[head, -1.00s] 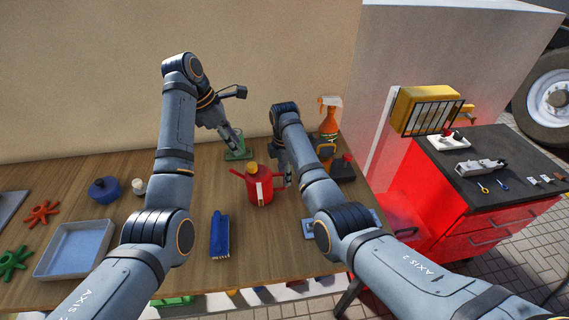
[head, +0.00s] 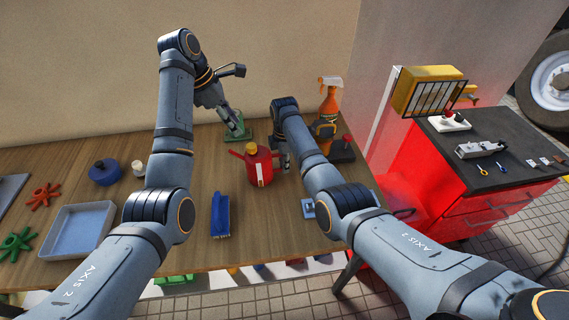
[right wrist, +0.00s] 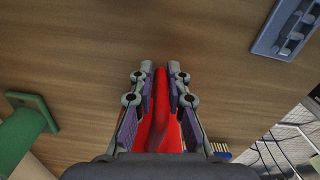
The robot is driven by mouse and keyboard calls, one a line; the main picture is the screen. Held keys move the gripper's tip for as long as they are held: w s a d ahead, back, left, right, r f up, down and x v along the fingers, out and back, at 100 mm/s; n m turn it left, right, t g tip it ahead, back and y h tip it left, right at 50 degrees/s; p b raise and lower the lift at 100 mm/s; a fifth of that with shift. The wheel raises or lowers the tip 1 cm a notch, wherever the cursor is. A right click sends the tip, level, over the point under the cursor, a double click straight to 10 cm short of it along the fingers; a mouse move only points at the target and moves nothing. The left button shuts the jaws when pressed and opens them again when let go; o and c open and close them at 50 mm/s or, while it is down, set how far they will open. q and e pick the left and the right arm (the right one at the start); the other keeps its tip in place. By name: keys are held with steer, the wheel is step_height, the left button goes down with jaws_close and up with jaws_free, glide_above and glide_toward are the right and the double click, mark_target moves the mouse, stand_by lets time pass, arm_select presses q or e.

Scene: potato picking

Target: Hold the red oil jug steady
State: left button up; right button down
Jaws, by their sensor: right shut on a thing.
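The red oil jug (head: 259,165) with a yellow cap stands upright on the wooden table in the head view. My right gripper (head: 284,160) is at its right side, partly hidden by my right arm. In the right wrist view, my right gripper (right wrist: 161,72) is shut on a narrow red part of the jug (right wrist: 160,125), which lies between the two fingers. My left gripper (head: 236,124) is behind the jug, at a green object (head: 245,139). Its fingers are too small to tell whether they are open or shut.
An orange spray bottle (head: 329,105) stands at the back right. A blue brush (head: 220,216) lies in front of the jug. A blue-grey tray (head: 77,231) and a blue pot (head: 104,173) are at the left. A red cabinet (head: 475,215) stands right of the table.

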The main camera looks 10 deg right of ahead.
mark_target(251, 146)
arm_select(q)
steer(key=shift+o, duration=1.3)
steer(key=shift+w+d+r+m, duration=0.1)
steer(key=shift+d+r+m, duration=0.15)
steer(key=shift+m, duration=0.35)
steer(key=d+r+m+y, duration=0.3)
steer(key=d+m+y, duration=0.1)
steer(key=m, duration=0.6)
steer(key=shift+g, duration=0.3)
steer(key=f, duration=1.2)
steer(key=shift+a+f, duration=0.25)
steer(key=shift+c, duration=0.3)
